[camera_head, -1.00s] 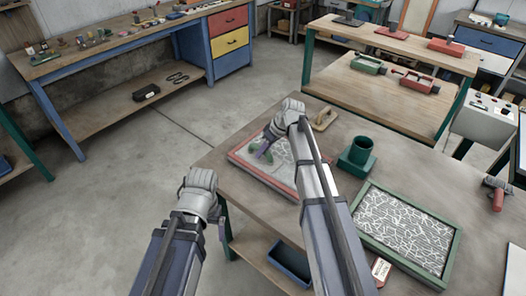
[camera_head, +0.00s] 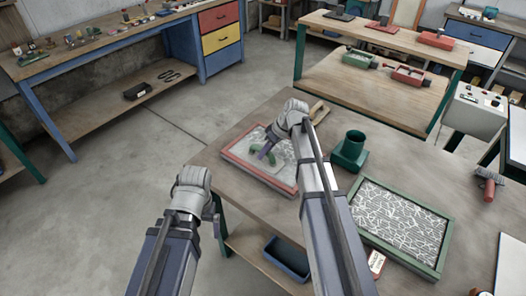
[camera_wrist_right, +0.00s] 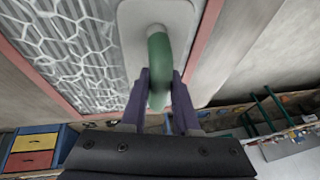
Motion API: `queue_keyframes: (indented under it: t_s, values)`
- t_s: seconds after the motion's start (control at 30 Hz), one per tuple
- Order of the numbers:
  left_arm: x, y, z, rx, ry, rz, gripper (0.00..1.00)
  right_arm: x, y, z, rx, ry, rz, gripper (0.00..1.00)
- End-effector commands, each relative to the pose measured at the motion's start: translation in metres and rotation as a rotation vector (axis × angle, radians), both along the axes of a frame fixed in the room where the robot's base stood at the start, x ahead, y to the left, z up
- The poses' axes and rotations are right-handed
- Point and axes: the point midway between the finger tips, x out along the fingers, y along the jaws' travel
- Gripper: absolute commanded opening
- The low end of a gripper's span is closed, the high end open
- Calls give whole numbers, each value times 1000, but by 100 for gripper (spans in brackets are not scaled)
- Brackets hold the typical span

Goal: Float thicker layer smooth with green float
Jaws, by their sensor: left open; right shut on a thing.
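The green float has a pale flat plate and a green handle (camera_head: 270,158). It lies over the red-framed panel (camera_head: 238,165) on the wooden table. In the right wrist view the float's plate (camera_wrist_right: 135,30) is against or just over white fibre mesh (camera_wrist_right: 65,50) near the red frame edge. My left gripper (camera_head: 217,215) is open and empty beside the table's left edge. Contact under the plate is partly hidden.
A green-framed panel (camera_head: 447,238) with white fibres lies at the table's right. A blue bin (camera_head: 287,258) sits below. A red-handled tool (camera_head: 488,183) lies far right.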

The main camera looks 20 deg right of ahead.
Motion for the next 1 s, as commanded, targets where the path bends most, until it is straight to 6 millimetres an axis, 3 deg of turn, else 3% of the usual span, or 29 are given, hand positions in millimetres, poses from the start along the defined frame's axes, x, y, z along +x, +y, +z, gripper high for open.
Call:
queue_keyframes:
  t_s: [1.0]
  values:
    - [0, 0, 0, 0, 0, 0, 91, -34, -26, 0, 0, 1, -2, 0]
